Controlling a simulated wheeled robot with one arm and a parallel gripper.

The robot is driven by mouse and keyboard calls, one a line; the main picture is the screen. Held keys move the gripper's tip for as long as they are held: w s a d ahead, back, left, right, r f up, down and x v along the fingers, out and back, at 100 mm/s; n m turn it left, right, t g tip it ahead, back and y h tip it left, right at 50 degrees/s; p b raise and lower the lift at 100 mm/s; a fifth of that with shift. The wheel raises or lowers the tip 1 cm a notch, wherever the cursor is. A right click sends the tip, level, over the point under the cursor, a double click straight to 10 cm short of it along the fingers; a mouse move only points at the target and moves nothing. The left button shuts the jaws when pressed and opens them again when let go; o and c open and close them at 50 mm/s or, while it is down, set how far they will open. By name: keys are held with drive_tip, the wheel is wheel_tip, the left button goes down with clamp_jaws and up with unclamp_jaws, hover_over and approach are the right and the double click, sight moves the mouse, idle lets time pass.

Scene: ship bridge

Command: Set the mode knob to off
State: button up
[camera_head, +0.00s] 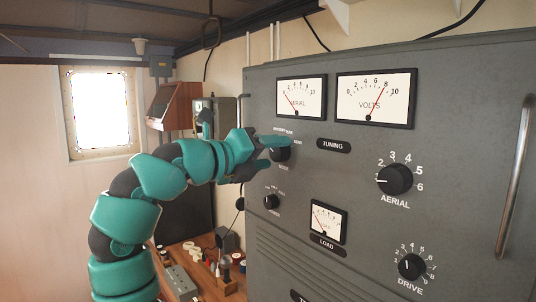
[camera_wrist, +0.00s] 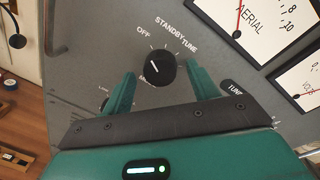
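The mode knob is a round black knob (camera_wrist: 155,68) with a white pointer line, on the grey panel. In the wrist view the labels OFF, STANDBY and TUNE arc above it, and its line points to the upper left, roughly toward the OFF side; the exact setting is hard to tell. My gripper (camera_wrist: 163,82) is open, with one green finger on each side of the knob and visible gaps between. In the head view the knob (camera_head: 280,154) is partly hidden by my gripper (camera_head: 268,150), which is close to the panel.
A smaller knob (camera_head: 271,202) sits below the mode knob. Meters (camera_head: 301,97) and the aerial knob (camera_head: 395,179) are to the right on the panel. A metal handle (camera_head: 516,180) stands at the far right. A wooden desk (camera_head: 222,285) with small items is lower left.

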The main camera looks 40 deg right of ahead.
drive_tip(key=shift+a+f+b, duration=0.1)
drive_tip(key=shift+a+b, duration=0.2)
drive_tip(key=a+r+b, duration=0.1)
drive_tip(key=a+b, duration=0.6)
drive_tip(key=a, duration=0.9)
drive_tip(key=shift+w+a, duration=0.35)
drive_tip(key=shift+w, duration=0.05)
